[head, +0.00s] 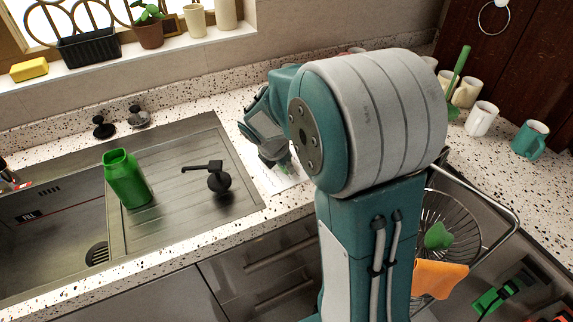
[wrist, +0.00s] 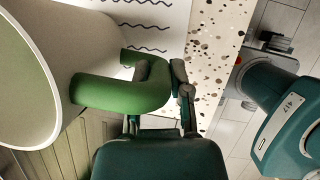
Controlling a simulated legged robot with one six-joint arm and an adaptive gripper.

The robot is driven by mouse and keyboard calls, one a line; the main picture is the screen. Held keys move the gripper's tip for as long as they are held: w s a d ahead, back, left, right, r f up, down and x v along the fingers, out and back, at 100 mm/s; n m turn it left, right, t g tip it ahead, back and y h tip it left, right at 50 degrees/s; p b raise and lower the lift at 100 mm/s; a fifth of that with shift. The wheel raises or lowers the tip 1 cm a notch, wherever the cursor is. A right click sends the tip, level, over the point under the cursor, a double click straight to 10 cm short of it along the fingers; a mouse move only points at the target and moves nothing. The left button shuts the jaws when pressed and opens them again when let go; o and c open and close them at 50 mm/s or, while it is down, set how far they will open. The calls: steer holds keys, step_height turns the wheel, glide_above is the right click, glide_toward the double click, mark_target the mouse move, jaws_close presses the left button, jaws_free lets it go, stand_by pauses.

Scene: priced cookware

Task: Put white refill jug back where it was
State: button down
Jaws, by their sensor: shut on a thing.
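The white refill jug (wrist: 75,50) fills the left of the wrist view, with its wide rim toward the lower left. Its green curved handle (wrist: 150,90) sits between the fingers of my gripper (wrist: 155,98), which is shut on it. In the head view my gripper (head: 272,152) is over the counter just right of the sink's drainboard. My arm hides most of the jug there; only a small bit of green shows by the fingers. Whether the jug touches the counter cannot be told.
A green bottle (head: 127,180) stands on the drainboard (head: 165,165), with a black pump head (head: 218,178) right of it. A sheet with wavy lines (wrist: 158,30) lies on the speckled counter (wrist: 215,45). Mugs (head: 482,118) stand at right, beyond a wire basket (head: 455,225).

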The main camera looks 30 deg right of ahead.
steer(key=c, duration=0.6)
jaws_free()
steer(key=shift+f, duration=0.1)
steer(key=v, duration=1.1)
steer(key=shift+s+a+r+m+t+y, duration=0.75)
steer(key=shift+s+a+m, duration=0.3)
steer(key=shift+s+m, duration=2.25)
steer(key=shift+s+a+r+m+t+y, duration=0.7)
steer(key=shift+s+a+m, duration=0.4)
steer(key=shift+s+m, duration=2.2)
steer(key=shift+s+a+r+m+t+y, duration=0.7)
steer(key=shift+s+a+m, duration=0.35)
steer(key=shift+s+m, duration=2.25)
steer(key=shift+w+m, duration=0.3)
steer(key=shift+w, duration=0.1)
